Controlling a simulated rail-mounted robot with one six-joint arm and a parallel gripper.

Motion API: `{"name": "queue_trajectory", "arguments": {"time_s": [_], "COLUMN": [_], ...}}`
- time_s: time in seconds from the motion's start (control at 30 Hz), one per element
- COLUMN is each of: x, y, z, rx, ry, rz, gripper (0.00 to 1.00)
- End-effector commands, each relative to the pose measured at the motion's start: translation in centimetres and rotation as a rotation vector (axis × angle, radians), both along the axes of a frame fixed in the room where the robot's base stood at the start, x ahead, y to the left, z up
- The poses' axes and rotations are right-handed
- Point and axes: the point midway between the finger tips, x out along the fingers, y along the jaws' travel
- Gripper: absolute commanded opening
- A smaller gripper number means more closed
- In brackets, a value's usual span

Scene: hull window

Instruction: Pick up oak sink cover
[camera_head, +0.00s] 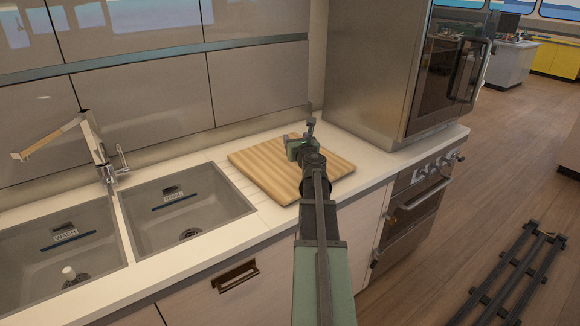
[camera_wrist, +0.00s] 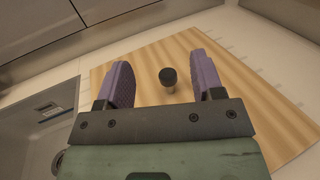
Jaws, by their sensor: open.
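The oak sink cover (camera_head: 266,171) is a flat light-wood striped board. In the head view it lies on the white counter, right of the sinks and left of the oven cabinet. My gripper (camera_head: 309,130) is over its right part. In the wrist view the cover (camera_wrist: 146,62) lies beneath my gripper (camera_wrist: 166,82), whose two purple fingers are apart. A small dark round knob (camera_wrist: 168,77) shows between the fingers; I cannot tell whether it is fixed to the cover. My arm hides part of the cover in the head view.
Two grey sinks (camera_head: 188,236) with a tap (camera_head: 108,165) are on the left. A tall steel oven cabinet (camera_head: 365,70) stands behind and right of the cover, and cupboard panels line the back. A dark rail frame (camera_head: 508,272) lies on the floor at right.

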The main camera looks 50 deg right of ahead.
Motion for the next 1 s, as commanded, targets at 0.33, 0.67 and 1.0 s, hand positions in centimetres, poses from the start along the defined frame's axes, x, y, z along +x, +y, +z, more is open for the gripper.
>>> {"name": "queue_trajectory", "arguments": {"time_s": [0.33,0.67,1.0], "x": [0.2,2.9,6.5], "y": [0.0,-1.8,-3.9], "z": [-8.5,-7.3,-7.3], "rx": [-0.003,-0.004,-0.004], "ry": [0.002,0.003,0.003], "rz": [0.002,0.003,0.003], "gripper": [0.61,0.61,0.61]}}
